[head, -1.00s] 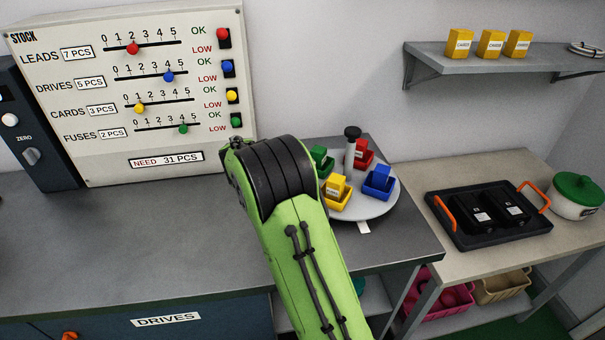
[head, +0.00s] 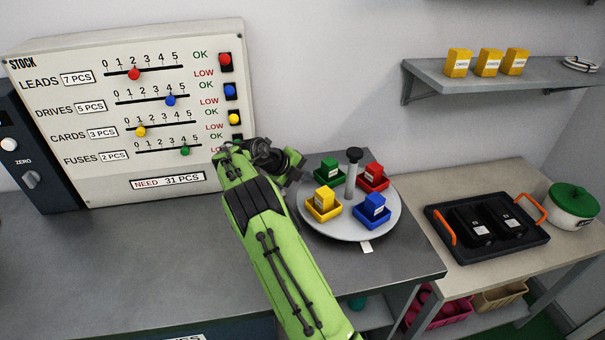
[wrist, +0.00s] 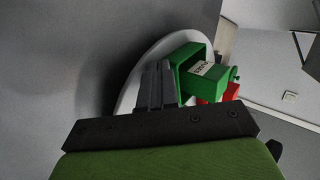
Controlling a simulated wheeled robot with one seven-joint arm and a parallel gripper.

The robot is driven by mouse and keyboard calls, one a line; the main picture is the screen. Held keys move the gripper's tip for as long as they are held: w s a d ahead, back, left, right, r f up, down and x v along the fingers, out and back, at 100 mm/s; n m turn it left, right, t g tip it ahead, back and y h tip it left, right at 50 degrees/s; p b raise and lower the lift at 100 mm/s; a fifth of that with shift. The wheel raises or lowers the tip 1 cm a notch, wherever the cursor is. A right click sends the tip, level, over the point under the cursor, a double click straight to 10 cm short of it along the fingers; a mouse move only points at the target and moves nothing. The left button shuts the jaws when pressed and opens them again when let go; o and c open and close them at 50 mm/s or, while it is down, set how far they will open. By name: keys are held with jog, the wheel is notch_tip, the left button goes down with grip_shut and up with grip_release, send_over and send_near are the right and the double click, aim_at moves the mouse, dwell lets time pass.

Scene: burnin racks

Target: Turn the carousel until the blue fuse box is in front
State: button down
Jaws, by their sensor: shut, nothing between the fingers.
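The carousel (head: 343,230) is a round grey turntable with a dark-topped post (head: 354,170). The blue fuse box (head: 375,206) sits in a blue tray at its front right, slightly right of the white tag (head: 366,247) at the front. A yellow box (head: 325,197) is front left, a green box (head: 330,167) back left and a red box (head: 374,171) back right. In the wrist view my gripper (wrist: 158,68) is shut and empty beside the green tray (wrist: 185,75); I cannot tell whether they touch. My fingers are not clear in the head view.
A stock panel (head: 130,115) stands behind my arm at the left. To the right, a side table holds a black tray with orange handles (head: 440,225) and a green-lidded pot (head: 573,205). A wall shelf (head: 490,78) is above. The left bench is clear.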

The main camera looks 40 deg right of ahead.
jog(key=shift+w+d+r+p, duration=0.1)
jog(key=shift+w+d+p, duration=0.15)
jog(key=shift+d+p, duration=0.35)
jog(key=shift+w+d+p, duration=0.25)
jog(key=shift+d+p, duration=0.05)
jog(key=shift+d, duration=0.45)
jog(key=shift+w+d+p, duration=0.2)
jog(key=shift+d+p, duration=0.25)
jog(key=shift+d, duration=0.5)
jog(key=shift+d, duration=0.1)
notch_tip(320, 180, up, 10)
jog(key=p, duration=0.3)
